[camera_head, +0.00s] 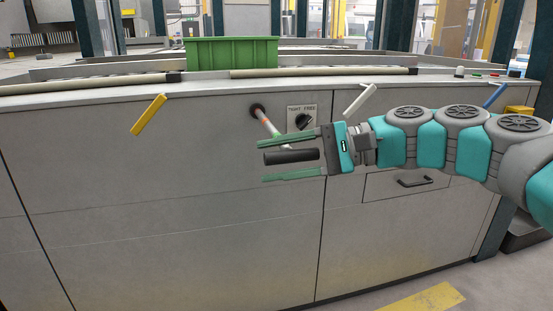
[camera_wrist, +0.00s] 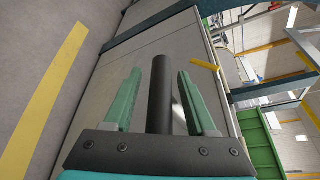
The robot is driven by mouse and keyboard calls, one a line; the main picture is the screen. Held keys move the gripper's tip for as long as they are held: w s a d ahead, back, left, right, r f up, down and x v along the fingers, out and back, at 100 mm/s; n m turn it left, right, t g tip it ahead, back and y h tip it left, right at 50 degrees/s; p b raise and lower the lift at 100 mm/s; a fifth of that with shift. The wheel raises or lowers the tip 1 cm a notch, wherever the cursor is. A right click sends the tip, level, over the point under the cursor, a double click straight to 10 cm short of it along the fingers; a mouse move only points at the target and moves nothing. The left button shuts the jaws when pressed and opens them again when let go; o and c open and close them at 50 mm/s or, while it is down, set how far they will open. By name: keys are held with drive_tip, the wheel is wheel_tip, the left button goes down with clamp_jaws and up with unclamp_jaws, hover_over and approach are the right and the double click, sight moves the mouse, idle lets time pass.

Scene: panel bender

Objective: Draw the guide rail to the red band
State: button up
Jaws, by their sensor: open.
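The guide rail (camera_head: 270,127) is a thin pale rod that sticks out of a round dark hole in the machine's front panel. A small reddish mark, perhaps the red band (camera_head: 265,121), shows on it close to the hole. The rod's outer end meets a black cylindrical grip (camera_head: 291,157). My gripper (camera_head: 261,161) is open, with one green finger above the grip and one below. In the wrist view the black grip (camera_wrist: 162,95) lies between the two fingers, with gaps on both sides. A black knob (camera_head: 303,121) sits on a plate seemingly lettered "TIGHT FREE", beside the rod.
A yellow lever (camera_head: 149,115), a white lever (camera_head: 360,100) and a blue lever (camera_head: 496,95) project from the front panel (camera_head: 130,200). A drawer handle (camera_head: 414,181) is below my arm. A green bin (camera_head: 231,52) stands on top. The floor in front is clear.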

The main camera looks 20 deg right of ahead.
sight(315, 153)
drive_tip(key=v, duration=0.7)
drive_tip(key=shift+s+d+r, duration=0.15)
drive_tip(key=shift+d, duration=0.2)
